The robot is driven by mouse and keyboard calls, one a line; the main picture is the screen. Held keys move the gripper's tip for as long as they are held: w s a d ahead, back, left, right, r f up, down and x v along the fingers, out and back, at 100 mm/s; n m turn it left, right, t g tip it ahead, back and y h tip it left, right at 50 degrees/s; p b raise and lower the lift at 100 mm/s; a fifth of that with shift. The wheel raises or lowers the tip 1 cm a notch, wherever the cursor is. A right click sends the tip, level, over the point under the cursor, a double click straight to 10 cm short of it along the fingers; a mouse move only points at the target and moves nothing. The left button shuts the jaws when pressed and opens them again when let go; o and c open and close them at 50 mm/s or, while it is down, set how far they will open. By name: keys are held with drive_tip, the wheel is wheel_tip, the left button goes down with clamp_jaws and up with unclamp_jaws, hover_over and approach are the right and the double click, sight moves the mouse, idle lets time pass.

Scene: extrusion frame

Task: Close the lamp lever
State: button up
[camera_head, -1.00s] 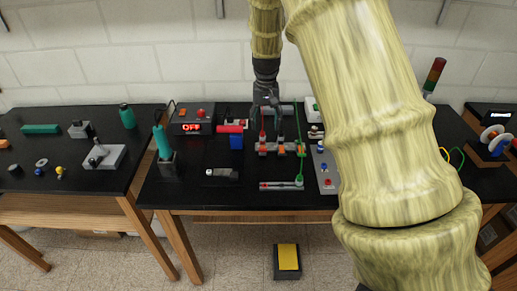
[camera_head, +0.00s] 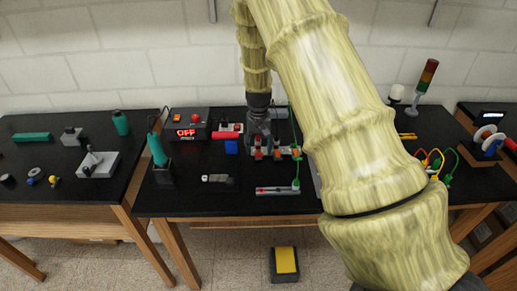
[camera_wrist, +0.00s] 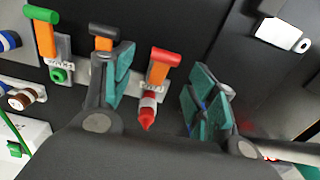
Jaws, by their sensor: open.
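A row of orange levers with coloured caps stands on the middle table. In the wrist view I see a green-capped lever (camera_wrist: 43,35), a black-capped lever (camera_wrist: 104,35) and a red-capped lever (camera_wrist: 159,68). Small label plates sit by them, but I cannot read which one says lamp. My gripper (camera_wrist: 161,72) is open, its teal pads on either side of the red-capped lever. The left finger is close beside the black-capped lever; contact is unclear. In the head view my gripper (camera_head: 262,138) is low over the lever row (camera_head: 277,154) and partly hides it.
A box with a red OFF display (camera_head: 187,132) stands behind left, near a red and blue part (camera_head: 231,146). My arm hides the table's right part.

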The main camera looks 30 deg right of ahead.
sight(258, 153)
drive_tip(key=shift+f+p, duration=0.35)
drive_tip(key=shift+f, duration=1)
drive_tip(key=c, duration=0.9)
